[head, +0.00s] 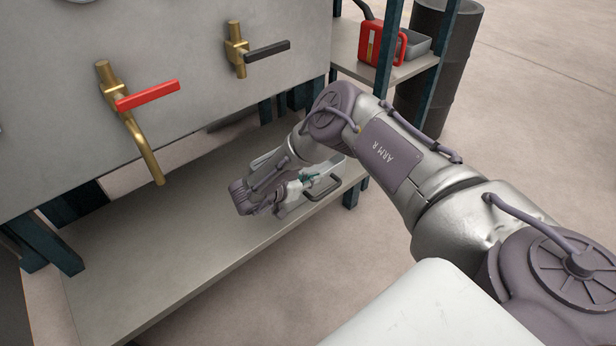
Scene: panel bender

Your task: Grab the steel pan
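The steel pan (336,164) sits at the right end of the low shelf, partly hidden behind my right forearm and wrist. A dark looped handle shows on its near right side. My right gripper (311,178) is bent back toward the right at the pan, its teal-tipped fingers over or beside the pan near the handle. The fingers are too small and overlapped to tell whether they are open, shut, or touching the pan. My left gripper is out of view.
The long low shelf (150,255) is bare to the left. Above it, a grey panel carries a red-handled brass tap (147,96) and a black-handled valve (265,51). A red can (372,42), a grey container (415,44) and a dark drum (455,60) stand at the back right.

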